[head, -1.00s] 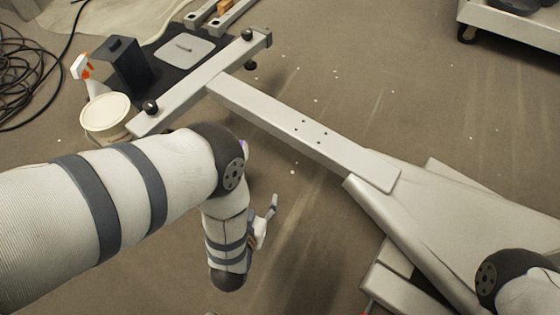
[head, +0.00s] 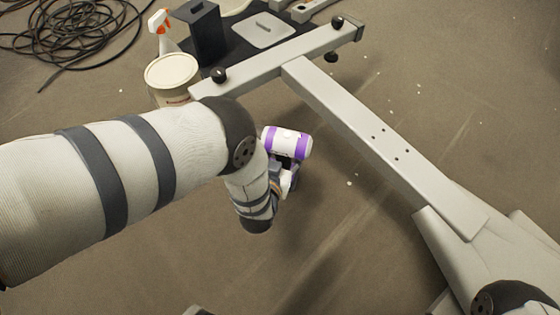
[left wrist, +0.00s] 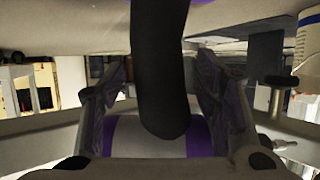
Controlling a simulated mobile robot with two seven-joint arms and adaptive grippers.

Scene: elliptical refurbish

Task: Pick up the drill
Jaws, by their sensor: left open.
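The drill (head: 287,142), with a white and purple cylindrical body, shows just beyond my left wrist in the head view. Its lower part is hidden behind my gripper and wrist. In the left wrist view its dark handle (left wrist: 162,75) runs down the middle, with a white and purple part (left wrist: 145,135) below. My left gripper (head: 286,176) is open at the drill. In the left wrist view its two fingers stand on either side of the handle, with gaps visible. I cannot tell what the drill rests on. My right gripper is out of view.
A long grey metal frame (head: 375,135) runs diagonally past the drill, with a crossbar (head: 275,62) at its far end. A white bucket (head: 172,72), spray bottle (head: 161,30) and dark box (head: 203,28) stand beyond. Coiled cable (head: 75,35) lies far left. Brown floor is clear in front.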

